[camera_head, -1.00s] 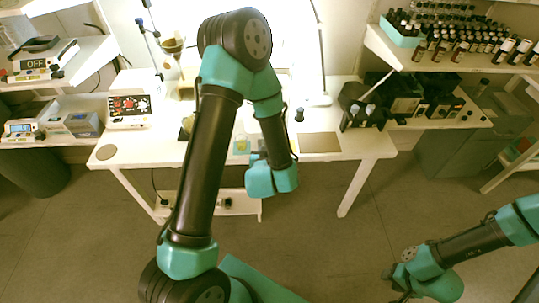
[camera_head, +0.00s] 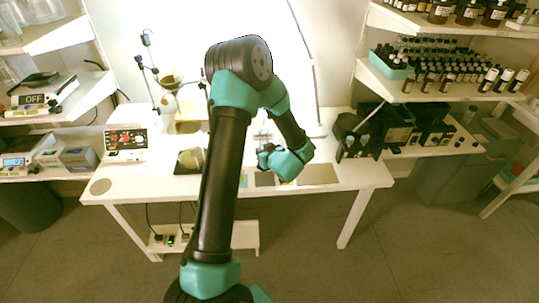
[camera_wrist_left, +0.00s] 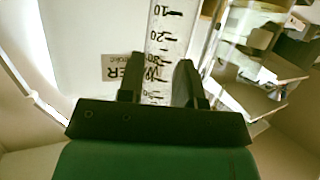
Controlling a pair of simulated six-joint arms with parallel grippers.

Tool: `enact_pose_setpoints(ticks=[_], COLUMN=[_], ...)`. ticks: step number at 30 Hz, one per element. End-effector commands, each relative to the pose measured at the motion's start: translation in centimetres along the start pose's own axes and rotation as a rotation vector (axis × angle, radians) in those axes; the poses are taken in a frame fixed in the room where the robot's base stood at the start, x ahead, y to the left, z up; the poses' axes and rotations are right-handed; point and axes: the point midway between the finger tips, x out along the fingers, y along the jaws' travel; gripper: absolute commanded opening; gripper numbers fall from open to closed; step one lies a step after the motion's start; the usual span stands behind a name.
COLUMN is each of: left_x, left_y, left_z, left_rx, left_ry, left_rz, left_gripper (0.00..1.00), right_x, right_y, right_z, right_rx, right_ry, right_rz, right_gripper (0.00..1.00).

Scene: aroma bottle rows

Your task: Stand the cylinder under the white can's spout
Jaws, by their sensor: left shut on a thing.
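My left gripper (camera_wrist_left: 158,78) is shut on a clear graduated cylinder (camera_wrist_left: 168,28) with black marks, seen in the left wrist view. The cylinder stands between the two dark fingers; its lower end is hidden by the gripper body. Behind it is a large pale surface (camera_wrist_left: 90,30), seemingly the white can, with a partly covered label (camera_wrist_left: 115,70) ending in "ER". I cannot make out the spout. In the head view my left arm reaches over the white table (camera_head: 345,178); its gripper and the cylinder are not clear there. My right gripper is out of view.
In the wrist view a clear glass vessel (camera_wrist_left: 215,40) is close on the right. In the head view a device with red controls (camera_head: 126,139) is at the table's left, and dark boxes (camera_head: 400,128) are on the right. The table's front right is clear.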

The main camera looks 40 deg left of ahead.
Motion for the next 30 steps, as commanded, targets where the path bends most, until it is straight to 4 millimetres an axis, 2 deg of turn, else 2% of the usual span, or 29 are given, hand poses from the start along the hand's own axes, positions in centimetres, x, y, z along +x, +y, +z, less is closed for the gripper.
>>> enact_pose_setpoints(ticks=[11,30], left_x=[0.3,2.3], left_y=[0.0,0.0], left_z=[0.8,5.8], left_rx=[0.003,0.002], left_ry=[0.0,0.0], left_rz=[0.001,0.002], left_gripper=[0.04,0.04], right_x=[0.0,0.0], right_y=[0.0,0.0], right_z=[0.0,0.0], right_rx=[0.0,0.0], right_ry=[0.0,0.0], right_rz=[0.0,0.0], right_gripper=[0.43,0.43])
